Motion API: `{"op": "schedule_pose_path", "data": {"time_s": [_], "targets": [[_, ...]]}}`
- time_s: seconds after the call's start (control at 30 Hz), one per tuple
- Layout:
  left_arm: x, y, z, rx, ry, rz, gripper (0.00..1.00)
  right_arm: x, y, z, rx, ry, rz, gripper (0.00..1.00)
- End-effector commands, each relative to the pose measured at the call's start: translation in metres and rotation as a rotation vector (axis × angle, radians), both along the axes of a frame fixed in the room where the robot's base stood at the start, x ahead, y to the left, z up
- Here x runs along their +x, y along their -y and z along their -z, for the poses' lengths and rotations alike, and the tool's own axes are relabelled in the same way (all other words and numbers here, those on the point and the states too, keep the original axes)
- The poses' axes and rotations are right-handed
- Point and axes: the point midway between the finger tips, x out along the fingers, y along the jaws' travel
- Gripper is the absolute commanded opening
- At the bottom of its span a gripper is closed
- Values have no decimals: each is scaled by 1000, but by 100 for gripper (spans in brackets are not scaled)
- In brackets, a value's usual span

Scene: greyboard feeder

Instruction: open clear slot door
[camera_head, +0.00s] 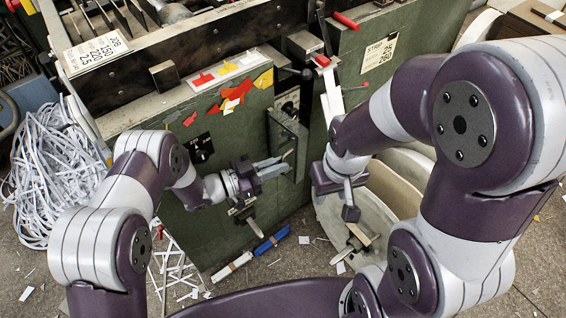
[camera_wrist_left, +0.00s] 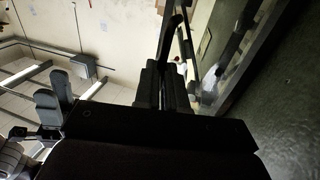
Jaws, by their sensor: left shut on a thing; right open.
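The slot door (camera_head: 286,139) is a grey-green panel on the front of the green machine. It stands out at an angle from the machine face, with a dark recess showing beside its top. My left gripper (camera_head: 274,168) reaches in from the left, with its fingers at the lower part of the door. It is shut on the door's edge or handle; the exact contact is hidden. In the left wrist view the fingers (camera_wrist_left: 169,86) close around a thin dark bar. My right gripper (camera_head: 349,205) is open, points down to the right of the door and is apart from it.
The green machine (camera_head: 235,200) fills the middle, with red and yellow stickers. A pale round bin (camera_head: 330,238) stands below my right gripper. Shredded paper (camera_head: 55,175) lies at left. Scraps and a blue-handled tool (camera_head: 272,240) lie on the floor.

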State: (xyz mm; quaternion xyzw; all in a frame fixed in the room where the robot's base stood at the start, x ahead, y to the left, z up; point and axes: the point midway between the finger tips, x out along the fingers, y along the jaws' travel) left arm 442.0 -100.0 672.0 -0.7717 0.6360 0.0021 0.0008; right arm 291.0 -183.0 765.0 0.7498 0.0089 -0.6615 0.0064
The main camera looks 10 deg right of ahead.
Motion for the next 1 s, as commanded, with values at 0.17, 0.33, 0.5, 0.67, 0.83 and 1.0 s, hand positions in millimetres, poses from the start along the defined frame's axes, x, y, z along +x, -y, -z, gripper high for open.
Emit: {"op": "schedule_pose_path", "data": {"time_s": [0.17, 0.33, 0.5, 0.67, 0.83, 1.0], "targets": [[14, -8, -7, -5, 22, -29, 0, 0, 0, -1, 0, 0, 0, 43], [15, -11, -8, -5, 23, -29, 0, 0, 0, -1, 0, 0, 0, 43], [16, -12, -8, -5, 25, -29, 0, 0, 0, -1, 0, 0, 0, 43], [16, -12, -8, -5, 25, -29, 0, 0, 0, -1, 0, 0, 0, 43], [15, -12, -8, -7, 24, -29, 35, 0, 0, -2, 0, 0, 0, 43], [14, -11, -6, -5, 19, -27, 35, 0, 0, -1, 0, 0, 0, 43]]}}
